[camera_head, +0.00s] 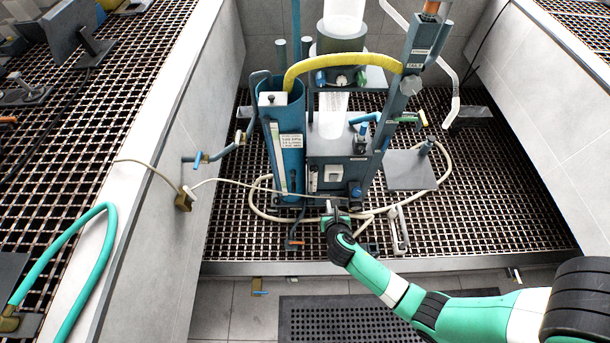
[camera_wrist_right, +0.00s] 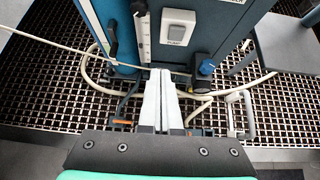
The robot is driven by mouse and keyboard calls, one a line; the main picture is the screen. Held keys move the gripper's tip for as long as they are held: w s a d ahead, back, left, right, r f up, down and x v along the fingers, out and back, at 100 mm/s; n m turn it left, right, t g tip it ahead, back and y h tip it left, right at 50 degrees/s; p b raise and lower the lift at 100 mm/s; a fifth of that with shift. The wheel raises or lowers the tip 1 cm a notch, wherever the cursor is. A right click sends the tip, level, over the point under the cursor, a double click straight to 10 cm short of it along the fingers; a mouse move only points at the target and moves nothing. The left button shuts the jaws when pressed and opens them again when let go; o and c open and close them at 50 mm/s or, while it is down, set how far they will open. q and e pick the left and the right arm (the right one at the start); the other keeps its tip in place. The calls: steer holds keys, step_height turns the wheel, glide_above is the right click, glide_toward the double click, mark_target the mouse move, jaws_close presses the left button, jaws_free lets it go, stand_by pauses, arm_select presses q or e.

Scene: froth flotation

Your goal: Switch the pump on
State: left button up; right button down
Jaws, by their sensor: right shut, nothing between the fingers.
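The flotation machine is a blue-grey unit (camera_head: 325,147) standing on a dark grating. A white switch (camera_head: 333,174) in a pale square housing sits on its front face. In the right wrist view the white switch (camera_wrist_right: 179,16) is above my fingertips, with a small label under it. Its rocker position is too small to tell. My right gripper (camera_head: 331,206) is in front of and below the switch; its pale fingers (camera_wrist_right: 161,76) are shut together and empty, apart from the switch. My left gripper is not in view.
A blue cylinder (camera_head: 290,150) stands left of the unit. A cream hose (camera_head: 260,205) loops around the base, and a thin cable crosses in front. A blue knob (camera_wrist_right: 207,67) is to the right of my fingers. A grey plate (camera_head: 410,169) is farther right. Pale walls flank the bay.

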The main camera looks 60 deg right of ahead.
steer(key=s+d, duration=0.2)
steer(key=s, duration=0.1)
steer(key=b, duration=0.9)
glide_toward(334, 179)
steer(key=x, duration=0.5)
steer(key=shift+a+f, duration=0.1)
steer(key=shift+w+d, duration=0.2)
steer(key=shift+d, duration=0.1)
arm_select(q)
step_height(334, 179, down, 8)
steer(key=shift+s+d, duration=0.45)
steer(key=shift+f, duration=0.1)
